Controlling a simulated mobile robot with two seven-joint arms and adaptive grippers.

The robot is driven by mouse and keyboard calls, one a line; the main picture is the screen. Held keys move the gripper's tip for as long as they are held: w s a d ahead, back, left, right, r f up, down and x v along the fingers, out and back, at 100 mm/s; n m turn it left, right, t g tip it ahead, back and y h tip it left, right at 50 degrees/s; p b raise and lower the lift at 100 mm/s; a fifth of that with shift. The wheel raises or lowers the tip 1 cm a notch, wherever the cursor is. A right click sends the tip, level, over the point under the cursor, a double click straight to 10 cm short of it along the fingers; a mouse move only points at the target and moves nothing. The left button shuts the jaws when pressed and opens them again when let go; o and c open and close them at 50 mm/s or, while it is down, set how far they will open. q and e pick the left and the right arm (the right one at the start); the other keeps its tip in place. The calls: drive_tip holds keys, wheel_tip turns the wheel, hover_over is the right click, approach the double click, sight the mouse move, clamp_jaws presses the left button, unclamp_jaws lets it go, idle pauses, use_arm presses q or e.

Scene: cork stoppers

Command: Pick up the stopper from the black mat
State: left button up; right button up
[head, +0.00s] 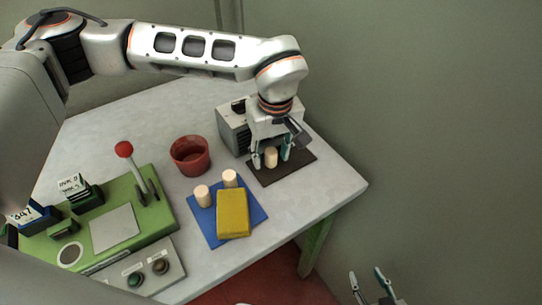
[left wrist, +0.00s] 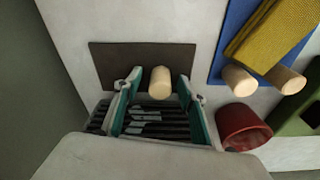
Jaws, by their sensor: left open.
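A pale cork stopper (head: 271,157) stands on the black mat (head: 297,173), which looks dark brown, near the table's right corner. In the left wrist view the stopper (left wrist: 160,84) is between the fingertips of my left gripper (left wrist: 158,80), with a gap visible at least on its left side. The mat (left wrist: 112,60) lies beneath it. In the head view my left gripper (head: 271,154) points down over the mat, open, one finger on each side of the stopper. My right gripper (head: 367,277) is at the bottom edge, off the table, its fingers spread and empty.
A grey box (head: 232,130) stands right behind the mat. A red cup (head: 190,156) is to the left. A blue mat (head: 252,207) in front holds two stoppers and a yellow block (head: 233,213). A green panel (head: 160,220) with a red-knobbed lever is further left.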

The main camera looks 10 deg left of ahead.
use_arm(q)
drive_tip(key=c, duration=0.8)
